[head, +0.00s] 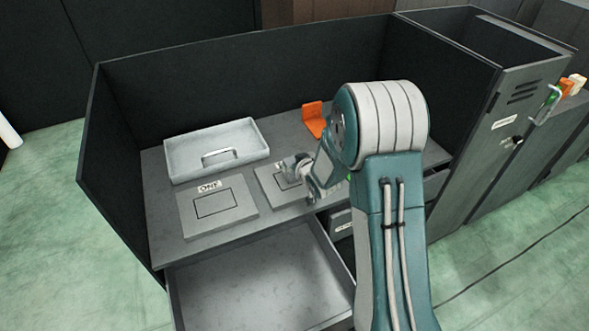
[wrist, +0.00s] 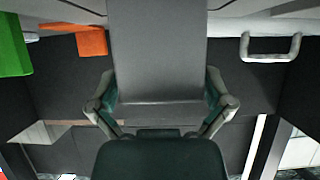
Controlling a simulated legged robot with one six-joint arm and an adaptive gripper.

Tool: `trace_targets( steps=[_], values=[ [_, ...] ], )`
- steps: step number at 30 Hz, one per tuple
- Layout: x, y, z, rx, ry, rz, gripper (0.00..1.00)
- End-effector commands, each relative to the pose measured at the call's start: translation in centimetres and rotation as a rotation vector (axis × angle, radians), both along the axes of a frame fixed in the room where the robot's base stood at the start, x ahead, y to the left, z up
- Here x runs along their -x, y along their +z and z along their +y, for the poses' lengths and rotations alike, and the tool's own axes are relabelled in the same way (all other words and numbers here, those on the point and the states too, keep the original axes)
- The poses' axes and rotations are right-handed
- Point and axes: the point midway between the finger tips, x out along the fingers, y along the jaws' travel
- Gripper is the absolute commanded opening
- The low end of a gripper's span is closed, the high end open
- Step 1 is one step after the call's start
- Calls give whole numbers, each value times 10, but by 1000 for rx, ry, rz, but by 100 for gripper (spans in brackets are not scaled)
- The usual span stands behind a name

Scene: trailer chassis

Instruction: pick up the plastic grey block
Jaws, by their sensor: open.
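In the wrist view, a plain grey block-like shape (wrist: 157,45) fills the upper middle, between the two spread fingers of my gripper (wrist: 160,88). The fingers stand at either side of it; I cannot tell whether they touch it. In the head view, my gripper (head: 297,174) is low over the desk, at the right-hand grey plate (head: 268,184). My arm and gripper cover part of that plate, and I cannot make out the block there.
A light grey tray (head: 186,171) with a handle and a plate marked ONE (head: 233,218) lie left on the desk. An orange object (head: 313,121) stands behind my arm. A green object (wrist: 12,48) shows in the wrist view. An open drawer (head: 250,290) juts out in front.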

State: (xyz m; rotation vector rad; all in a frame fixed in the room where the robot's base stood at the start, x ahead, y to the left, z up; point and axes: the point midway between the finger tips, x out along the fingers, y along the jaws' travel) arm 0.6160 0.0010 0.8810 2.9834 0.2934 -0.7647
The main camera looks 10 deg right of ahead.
Motion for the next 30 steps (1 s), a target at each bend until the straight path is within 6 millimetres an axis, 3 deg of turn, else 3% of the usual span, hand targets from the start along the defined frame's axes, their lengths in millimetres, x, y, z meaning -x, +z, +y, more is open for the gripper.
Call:
trace_targets(
  steps=[2,5,7,8,20,27,30],
  values=[
    [0,0,0,0,0,0,100],
    [0,0,0,0,0,0,64],
    [0,0,0,0,0,0,33],
    [0,0,0,0,0,0,29],
    [0,5,0,0,1,-3,29],
    [1,37,-1,2,1,-6,29],
    [13,51,-7,1,0,-5,29]
  ],
)
